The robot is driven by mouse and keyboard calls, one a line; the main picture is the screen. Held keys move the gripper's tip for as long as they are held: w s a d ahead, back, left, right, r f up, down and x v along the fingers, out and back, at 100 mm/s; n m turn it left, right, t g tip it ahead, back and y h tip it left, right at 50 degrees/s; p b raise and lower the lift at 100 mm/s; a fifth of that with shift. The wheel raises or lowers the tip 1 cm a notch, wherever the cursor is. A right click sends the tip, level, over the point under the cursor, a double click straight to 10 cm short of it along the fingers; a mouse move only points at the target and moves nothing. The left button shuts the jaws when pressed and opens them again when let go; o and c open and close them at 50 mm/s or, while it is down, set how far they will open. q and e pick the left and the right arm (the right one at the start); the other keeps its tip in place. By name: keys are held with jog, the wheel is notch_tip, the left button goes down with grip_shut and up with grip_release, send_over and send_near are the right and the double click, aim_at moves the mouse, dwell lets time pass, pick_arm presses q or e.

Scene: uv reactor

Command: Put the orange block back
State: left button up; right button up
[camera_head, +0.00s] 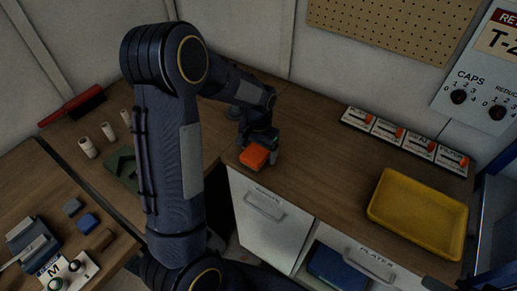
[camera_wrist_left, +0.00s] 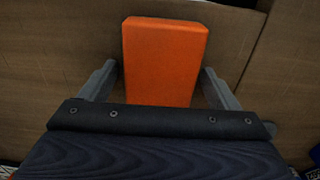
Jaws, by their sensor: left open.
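The orange block (camera_head: 254,156) lies on the brown wooden counter near its front edge, above the white drawer in the head view. In the left wrist view the orange block (camera_wrist_left: 165,60) sits between the two fingers. My left gripper (camera_head: 260,148) is at the block, open, with a gap between each finger and the block's sides. In the left wrist view the left gripper (camera_wrist_left: 160,85) spans the block's near part. My right gripper is not in view.
A yellow tray (camera_head: 419,213) stands on the counter at the right. A row of orange-marked switches (camera_head: 405,137) lies along the back. An open drawer with a blue item (camera_head: 338,268) is below.

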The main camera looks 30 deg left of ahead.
aim_at(259, 149)
pick_arm(q)
jog(key=shift+r, duration=0.1)
notch_tip(259, 149, up, 11)
jog(key=s+d+r+n+t+h, duration=0.1)
jog(key=s+r, duration=0.2)
jog(key=s, duration=0.3)
jog(key=s+d+r+t+h, duration=0.1)
jog(key=s+r+t+h, duration=0.15)
jog(key=s, duration=0.35)
jog(key=s+d+f+n+t, duration=0.1)
jog(key=s+d, duration=0.4)
jog(key=s, duration=0.5)
jog(key=shift+d+f+n+t, duration=0.15)
jog(key=shift+f+n+t, duration=0.2)
jog(key=shift+t, duration=0.2)
